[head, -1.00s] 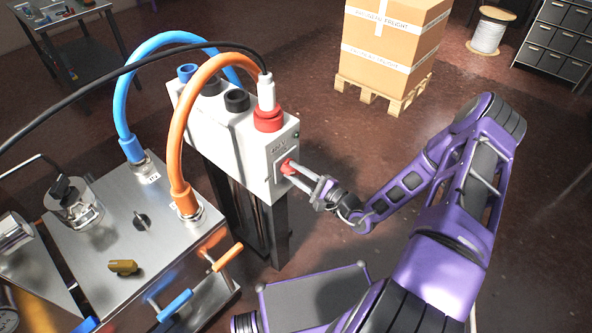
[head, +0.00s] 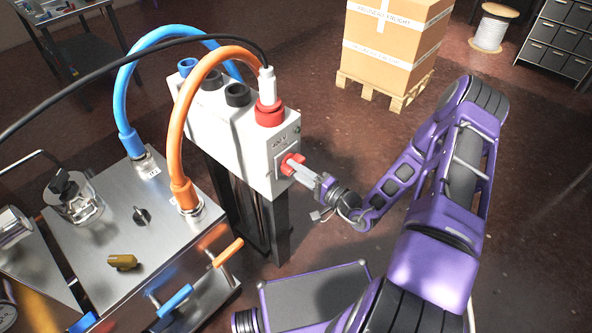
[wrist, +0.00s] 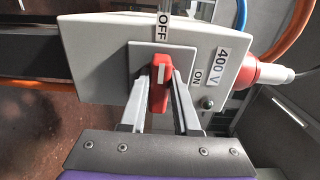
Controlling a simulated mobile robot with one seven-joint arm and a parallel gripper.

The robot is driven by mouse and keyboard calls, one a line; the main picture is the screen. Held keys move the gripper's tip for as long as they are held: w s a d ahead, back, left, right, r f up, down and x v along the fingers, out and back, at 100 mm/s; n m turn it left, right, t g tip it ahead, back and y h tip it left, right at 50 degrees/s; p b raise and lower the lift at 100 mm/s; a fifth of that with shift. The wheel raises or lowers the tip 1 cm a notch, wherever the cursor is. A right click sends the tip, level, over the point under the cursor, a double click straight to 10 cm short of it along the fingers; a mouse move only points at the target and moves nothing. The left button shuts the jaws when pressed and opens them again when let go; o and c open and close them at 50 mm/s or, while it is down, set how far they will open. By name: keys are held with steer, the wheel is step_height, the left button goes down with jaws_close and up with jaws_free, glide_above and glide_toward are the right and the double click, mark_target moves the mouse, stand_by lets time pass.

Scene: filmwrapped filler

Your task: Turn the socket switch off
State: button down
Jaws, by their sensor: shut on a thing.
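The white socket box (head: 228,128) stands on a dark post and carries a red rotary switch (head: 291,163) on its end face. In the wrist view the red switch knob (wrist: 160,92) has a white mark pointing up at the OFF label (wrist: 163,25). The ON label (wrist: 197,77) is to the right of the knob, beside the 400 V label. My gripper (head: 298,170) comes from the right and is shut on the knob, one finger on each side. In the head view the fingers partly hide the knob.
A white plug sits in the box's red socket (head: 270,112). Blue and orange hoses (head: 176,125) arch to the metal cabinet (head: 110,225) at left.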

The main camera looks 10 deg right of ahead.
stand_by(0.4)
steer(key=c, duration=0.6)
jaws_free()
steer(key=shift+c, duration=0.2)
steer(key=shift+s+d, duration=0.1)
steer(key=v, duration=1.7)
